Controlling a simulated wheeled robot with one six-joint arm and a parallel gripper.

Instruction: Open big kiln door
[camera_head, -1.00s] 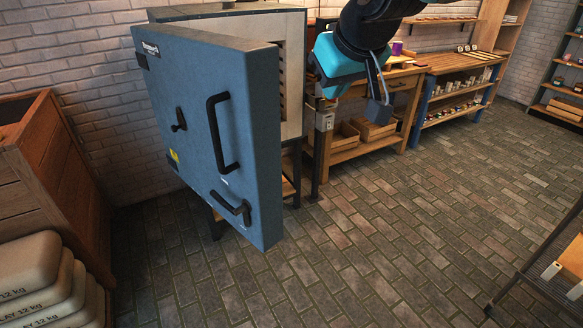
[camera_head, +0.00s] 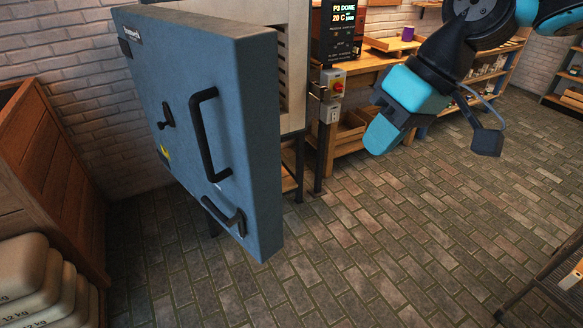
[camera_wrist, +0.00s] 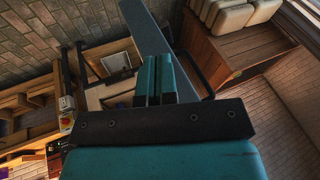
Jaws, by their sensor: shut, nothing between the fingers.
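The big kiln door (camera_head: 205,130) is a thick blue panel that stands swung open at the left in the head view. It has a long black vertical handle (camera_head: 198,135), a lower black handle (camera_head: 226,217) and a small latch knob (camera_head: 167,116). The kiln body (camera_head: 292,60) with its pale frame is partly hidden behind the door. My gripper (camera_head: 384,136) is to the right of the door, apart from it, shut and empty. In the wrist view its teal fingers (camera_wrist: 158,80) are together, with the door's edge (camera_wrist: 150,25) beyond them.
A control box (camera_head: 343,35) with a lit display and a red-knobbed switch (camera_head: 334,85) stand right of the kiln. A wooden crate (camera_head: 45,160) and clay bags (camera_head: 40,280) are at the left. The brick floor (camera_head: 370,240) in front is clear.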

